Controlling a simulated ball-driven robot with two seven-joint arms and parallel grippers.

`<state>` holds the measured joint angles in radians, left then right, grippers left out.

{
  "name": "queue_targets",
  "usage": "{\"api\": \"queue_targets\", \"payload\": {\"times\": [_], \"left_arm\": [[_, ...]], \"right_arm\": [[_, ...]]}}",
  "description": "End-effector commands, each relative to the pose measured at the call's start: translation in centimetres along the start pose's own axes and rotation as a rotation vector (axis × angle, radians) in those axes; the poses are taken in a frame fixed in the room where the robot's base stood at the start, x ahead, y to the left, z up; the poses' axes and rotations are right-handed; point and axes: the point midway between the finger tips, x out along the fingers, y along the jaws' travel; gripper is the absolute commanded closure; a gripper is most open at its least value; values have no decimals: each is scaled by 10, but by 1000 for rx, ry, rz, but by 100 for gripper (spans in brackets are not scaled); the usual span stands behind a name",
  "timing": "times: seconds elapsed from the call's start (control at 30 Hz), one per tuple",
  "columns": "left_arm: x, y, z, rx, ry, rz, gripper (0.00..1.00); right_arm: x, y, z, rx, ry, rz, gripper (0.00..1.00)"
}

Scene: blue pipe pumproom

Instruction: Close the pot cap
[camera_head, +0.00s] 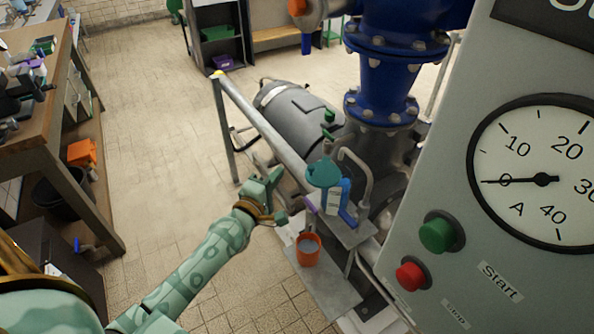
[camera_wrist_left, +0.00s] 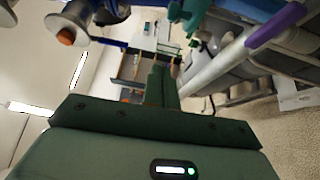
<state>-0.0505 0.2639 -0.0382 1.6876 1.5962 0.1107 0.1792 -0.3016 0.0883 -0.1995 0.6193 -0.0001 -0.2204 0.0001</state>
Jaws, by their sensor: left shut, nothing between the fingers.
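A teal, rounded cap-like piece (camera_head: 323,172) sits on top of a container with a white label (camera_head: 334,200) on a small grey shelf (camera_head: 352,234), in the head view. I cannot tell whether this is the pot and its cap, or whether the cap is open. An orange cup (camera_head: 308,249) stands lower down, below and left of it. My left gripper (camera_head: 271,181) is left of the teal piece, apart from it, shut and empty. In the left wrist view its fingers (camera_wrist_left: 161,86) are together, with nothing between them. My right gripper is not in view.
A grey rail (camera_head: 258,122) runs beside my left gripper. A grey control panel (camera_head: 450,170) with a gauge and buttons fills the right. A blue pipe (camera_head: 383,75) rises behind the shelf. A workbench (camera_head: 55,110) is at left. Tiled floor between is clear.

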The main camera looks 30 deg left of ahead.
Motion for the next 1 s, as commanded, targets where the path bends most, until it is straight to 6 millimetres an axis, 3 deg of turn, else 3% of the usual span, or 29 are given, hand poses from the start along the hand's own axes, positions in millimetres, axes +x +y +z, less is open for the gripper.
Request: {"api": "queue_targets", "payload": {"times": [0.13, 0.4, 1.0], "left_arm": [[32, 0, 0, 0, 0, 2, 100], [38, 0, 34, -1, 0, 0, 100], [38, 0, 41, 2, 15, -1, 100]], "right_arm": [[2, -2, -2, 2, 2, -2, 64], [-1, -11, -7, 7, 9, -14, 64], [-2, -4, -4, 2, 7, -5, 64]]}}
